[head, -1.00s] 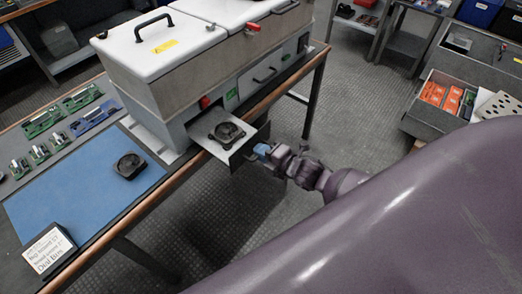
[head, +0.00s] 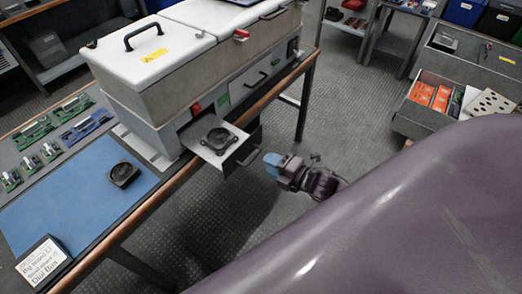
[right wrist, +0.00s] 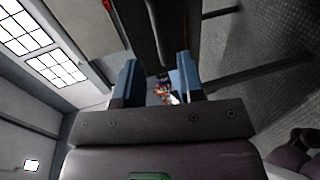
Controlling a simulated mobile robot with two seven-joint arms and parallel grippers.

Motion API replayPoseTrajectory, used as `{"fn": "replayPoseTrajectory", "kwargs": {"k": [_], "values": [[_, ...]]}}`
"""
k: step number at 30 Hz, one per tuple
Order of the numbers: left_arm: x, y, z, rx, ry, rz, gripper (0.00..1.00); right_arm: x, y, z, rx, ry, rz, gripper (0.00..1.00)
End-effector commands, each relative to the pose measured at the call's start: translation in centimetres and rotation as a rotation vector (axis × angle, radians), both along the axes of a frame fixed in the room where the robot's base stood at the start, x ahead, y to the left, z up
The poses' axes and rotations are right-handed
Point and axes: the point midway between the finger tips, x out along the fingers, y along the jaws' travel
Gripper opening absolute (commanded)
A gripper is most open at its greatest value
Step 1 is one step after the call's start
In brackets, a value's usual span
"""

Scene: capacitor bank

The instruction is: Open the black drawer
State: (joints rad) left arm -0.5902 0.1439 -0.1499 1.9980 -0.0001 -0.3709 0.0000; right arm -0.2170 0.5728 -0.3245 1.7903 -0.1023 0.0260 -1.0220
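The black drawer (head: 243,151) stands pulled out from the front of the grey and white machine, with its dark front panel facing the aisle. A black fan-like part (head: 218,139) lies in its tray. My right gripper (head: 271,164) is just off the front panel, with a visible gap between them. In the right wrist view its two blue fingers (right wrist: 158,82) are apart with nothing held between them. A dark bar and panel, apparently the drawer's handle and front, show beyond the fingertips. My left gripper is not in view.
The machine (head: 150,95) stands on a wood-edged bench with a blue mat (head: 65,195), another black fan-like part (head: 124,174) and several circuit boards. A shut drawer with a handle (head: 256,79) is further along the machine. The floor aisle right of the bench is clear.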

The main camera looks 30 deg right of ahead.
Motion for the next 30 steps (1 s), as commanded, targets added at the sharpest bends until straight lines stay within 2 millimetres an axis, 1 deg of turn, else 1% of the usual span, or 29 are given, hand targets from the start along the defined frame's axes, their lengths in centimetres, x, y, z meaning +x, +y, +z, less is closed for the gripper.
{"fn": "replayPoseTrajectory", "kwargs": {"k": [1, 3, 9, 17, 30], "values": [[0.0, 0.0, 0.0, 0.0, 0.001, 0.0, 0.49, -0.9, -0.3, 0.2, -0.001, 0.002, -0.001, 0.36], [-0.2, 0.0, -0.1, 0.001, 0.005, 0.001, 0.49, -1.8, -0.6, 0.4, 0.0, 0.001, 0.0, 0.36], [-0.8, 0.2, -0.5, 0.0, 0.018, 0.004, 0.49, -3.4, -1.2, 0.8, 0.0, 0.0, 0.0, 0.36], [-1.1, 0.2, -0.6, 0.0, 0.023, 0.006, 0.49, -3.8, -1.4, 0.9, 0.0, 0.0, 0.0, 0.36], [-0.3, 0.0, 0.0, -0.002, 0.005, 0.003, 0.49, -3.8, -1.4, 0.9, 0.004, 0.001, -0.001, 0.36]]}}
